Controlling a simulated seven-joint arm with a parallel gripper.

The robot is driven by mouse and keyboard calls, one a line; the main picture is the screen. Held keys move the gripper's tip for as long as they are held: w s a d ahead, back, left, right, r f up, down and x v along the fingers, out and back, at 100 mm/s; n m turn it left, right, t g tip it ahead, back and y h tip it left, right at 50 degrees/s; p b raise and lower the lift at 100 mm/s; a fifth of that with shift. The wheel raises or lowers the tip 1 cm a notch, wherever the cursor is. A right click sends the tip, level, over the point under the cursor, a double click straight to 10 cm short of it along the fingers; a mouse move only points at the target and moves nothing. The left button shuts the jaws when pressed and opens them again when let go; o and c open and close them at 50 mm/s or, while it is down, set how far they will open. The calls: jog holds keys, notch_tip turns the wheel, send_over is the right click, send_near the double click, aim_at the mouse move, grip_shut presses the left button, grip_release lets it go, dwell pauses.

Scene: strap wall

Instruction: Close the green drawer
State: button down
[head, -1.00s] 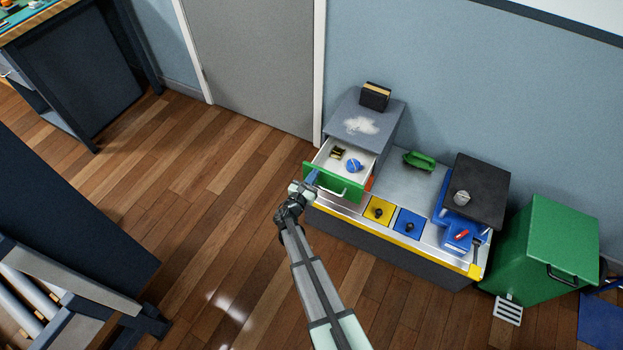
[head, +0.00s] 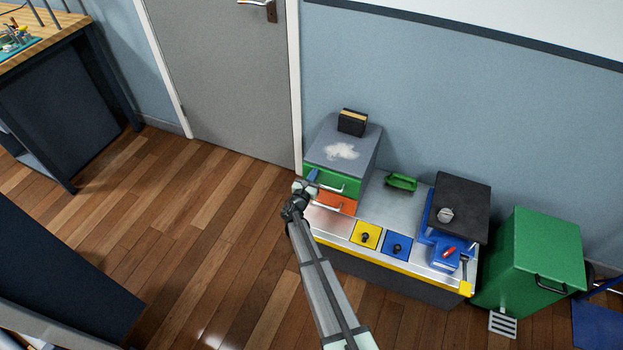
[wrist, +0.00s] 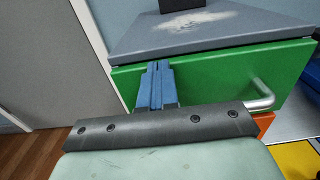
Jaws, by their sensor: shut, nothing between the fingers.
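The green drawer (head: 322,180) sits in the grey cabinet (head: 362,143), above an orange drawer (head: 335,203). Its front looks flush with the cabinet in the head view, and its inside is hidden. In the wrist view the green front (wrist: 215,78) fills the middle, with its metal handle (wrist: 262,96) to the right. My gripper (head: 313,176) is at the left part of the green front. Its blue fingers (wrist: 157,82) are together with nothing between them, and their tips appear against or very close to the front.
A black and tan block (head: 352,123) and white powder (head: 342,151) are on the cabinet top. A green-handled item (head: 401,181), yellow panel (head: 366,234) and blue panel (head: 397,246) are on the bench to the right. A green bin (head: 534,262) stands further right. Floor to the left is clear.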

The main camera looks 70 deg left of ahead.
jog(key=shift+w+a+r, duration=0.15)
jog(key=shift+w+a, duration=0.25)
jog(key=shift+a, duration=0.05)
jog(key=shift+s, duration=0.1)
jog(key=v, duration=1.5)
jog(key=shift+d+m, duration=0.1)
jog(key=shift+m, duration=0.2)
